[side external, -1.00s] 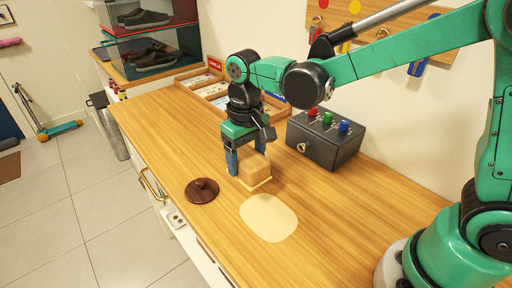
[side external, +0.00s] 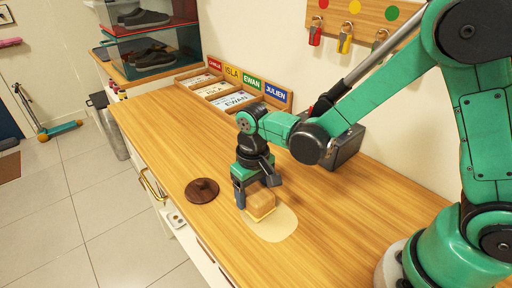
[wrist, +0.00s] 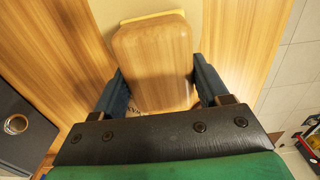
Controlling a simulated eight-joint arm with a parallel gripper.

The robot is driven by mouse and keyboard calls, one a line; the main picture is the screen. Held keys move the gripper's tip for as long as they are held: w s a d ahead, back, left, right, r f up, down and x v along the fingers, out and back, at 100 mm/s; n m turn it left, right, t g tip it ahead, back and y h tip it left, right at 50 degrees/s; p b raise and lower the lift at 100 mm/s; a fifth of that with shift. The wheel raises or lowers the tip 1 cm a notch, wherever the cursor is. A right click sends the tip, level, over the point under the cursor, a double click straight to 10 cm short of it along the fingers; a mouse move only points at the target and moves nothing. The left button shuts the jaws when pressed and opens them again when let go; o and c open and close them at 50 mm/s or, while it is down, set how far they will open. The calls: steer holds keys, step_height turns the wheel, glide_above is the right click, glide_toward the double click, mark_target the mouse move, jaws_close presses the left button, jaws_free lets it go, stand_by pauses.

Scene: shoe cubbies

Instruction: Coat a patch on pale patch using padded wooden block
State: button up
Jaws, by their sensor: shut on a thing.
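The padded wooden block (side external: 260,201) is a rounded wooden piece with a pale yellow pad underneath. My gripper (side external: 256,197) is shut on it, one blue finger on each side; the wrist view shows the block (wrist: 153,60) between the fingers. The pale patch (side external: 277,226) is a cream rounded area on the wooden counter. The block is over the patch's far left part; I cannot tell whether its pad touches the surface. In the wrist view a strip of the patch (wrist: 150,8) shows past the block.
A dark round lid with a knob (side external: 202,190) lies left of the patch. A dark control box (side external: 343,150) stands behind my arm. A wooden tray with name cards (side external: 232,95) lies at the back. The counter's front left is clear.

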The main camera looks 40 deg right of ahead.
mark_target(286, 231)
steer(key=shift+s, duration=4.25)
steer(key=shift+w, duration=5.25)
steer(key=shift+s+d, duration=0.25)
steer(key=shift+d, duration=0.05)
steer(key=shift+s+a+f, duration=0.1)
steer(key=shift+s, duration=5.05)
steer(key=shift+w, duration=5)
steer(key=shift+w+f, duration=0.15)
steer(key=shift+w, duration=0.2)
steer(key=shift+s+r, duration=0.1)
steer(key=shift+r, duration=4.25)
